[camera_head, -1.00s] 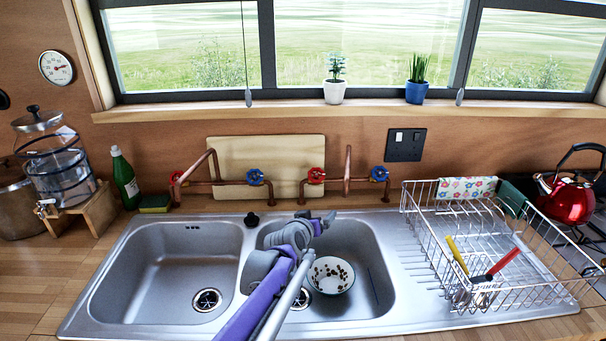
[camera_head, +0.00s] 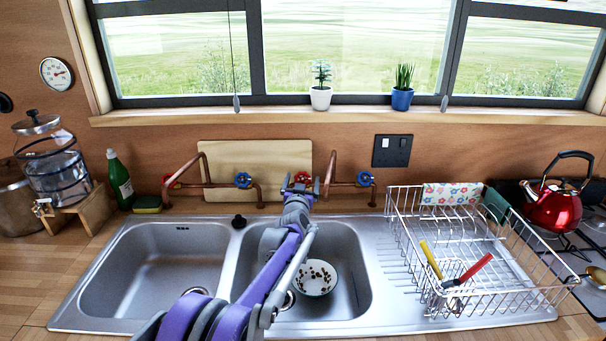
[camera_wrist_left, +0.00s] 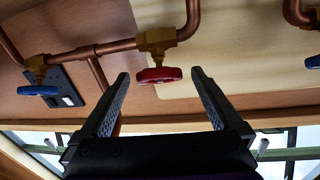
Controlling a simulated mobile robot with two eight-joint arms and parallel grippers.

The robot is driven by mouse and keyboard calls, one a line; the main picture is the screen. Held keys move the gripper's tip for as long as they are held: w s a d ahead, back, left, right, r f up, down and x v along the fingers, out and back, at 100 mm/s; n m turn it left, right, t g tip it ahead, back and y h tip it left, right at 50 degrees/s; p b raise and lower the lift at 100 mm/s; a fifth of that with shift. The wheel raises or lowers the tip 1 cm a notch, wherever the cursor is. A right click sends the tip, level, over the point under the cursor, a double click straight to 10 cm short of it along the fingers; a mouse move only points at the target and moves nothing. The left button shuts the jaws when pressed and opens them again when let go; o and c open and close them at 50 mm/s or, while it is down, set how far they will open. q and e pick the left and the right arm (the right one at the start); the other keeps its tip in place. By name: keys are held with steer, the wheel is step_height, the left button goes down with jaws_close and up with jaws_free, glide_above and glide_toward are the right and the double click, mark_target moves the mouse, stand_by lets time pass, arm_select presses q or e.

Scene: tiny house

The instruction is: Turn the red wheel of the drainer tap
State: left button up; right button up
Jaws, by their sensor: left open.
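The red wheel (camera_head: 302,177) of the tap nearer the drainer sits on a copper pipe against the wall, left of that tap's blue wheel (camera_head: 365,179). My left gripper (camera_head: 301,184) is open and reaches up to the red wheel, one finger on each side in the picture. In the left wrist view, which looks upside down, the red wheel (camera_wrist_left: 159,75) shows between the two fingertips (camera_wrist_left: 160,82), with gaps on both sides. I cannot tell whether the fingertips reach as deep as the wheel. My right gripper is not in view.
The other tap has a red wheel (camera_head: 171,181) and a blue wheel (camera_head: 243,180) further left. A wooden board (camera_head: 255,158) leans behind the pipes. The double sink (camera_head: 232,262) holds a bowl (camera_head: 315,278). The wire drainer (camera_head: 480,250) stands at right.

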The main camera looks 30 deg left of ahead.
mark_target(302, 176)
arm_select(q)
steer(key=shift+x, duration=2.15)
steer(key=c, duration=1.4)
steer(key=shift+f+b, duration=0.1)
steer(key=shift+b, duration=0.2)
steer(key=shift+o, duration=0.2)
steer(key=n+g+y+b, duration=0.1)
steer(key=n+b, duration=0.1)
steer(key=b, duration=0.1)
steer(key=n+y+b, duration=0.2)
steer(key=b, duration=0.1)
steer(key=shift+s+a+f+g, duration=0.1)
steer(key=shift+s+a+g, duration=0.1)
steer(key=shift+g, duration=0.2)
steer(key=shift+a+n+g+y, duration=0.15)
steer(key=shift+n+g+y, duration=0.35)
steer(key=shift+n+y, duration=0.25)
steer(key=o, duration=1.4)
steer(key=shift+s+r, duration=0.1)
steer(key=shift+r, duration=0.1)
steer(key=shift+c, duration=0.2)
